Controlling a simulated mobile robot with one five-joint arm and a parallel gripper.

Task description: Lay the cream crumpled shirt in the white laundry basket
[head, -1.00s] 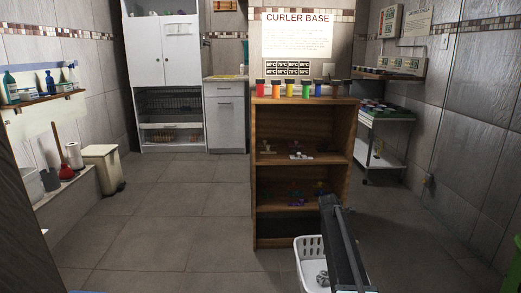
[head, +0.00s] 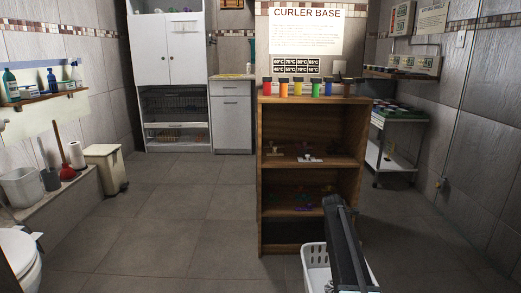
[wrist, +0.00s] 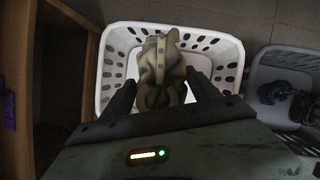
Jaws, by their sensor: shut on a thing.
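The cream crumpled shirt (wrist: 160,68) is between the two fingers of my gripper (wrist: 160,80) in the wrist view. My gripper is shut on it, and the shirt hangs over the white laundry basket (wrist: 228,49). The basket has pierced walls, and its pale floor shows around the shirt. I cannot tell whether the shirt touches the floor. In the head view the white basket (head: 314,262) stands at the foot of the wooden shelf, partly hidden by my arm. The fingertips are hidden there.
A second, greyish basket (wrist: 258,83) with dark cloth (wrist: 275,92) stands close on the right in the wrist view. The wooden shelf unit (head: 310,249) stands beside the white basket. Open tiled floor (head: 180,215) lies to the left. A toilet (head: 18,250) is at the left edge.

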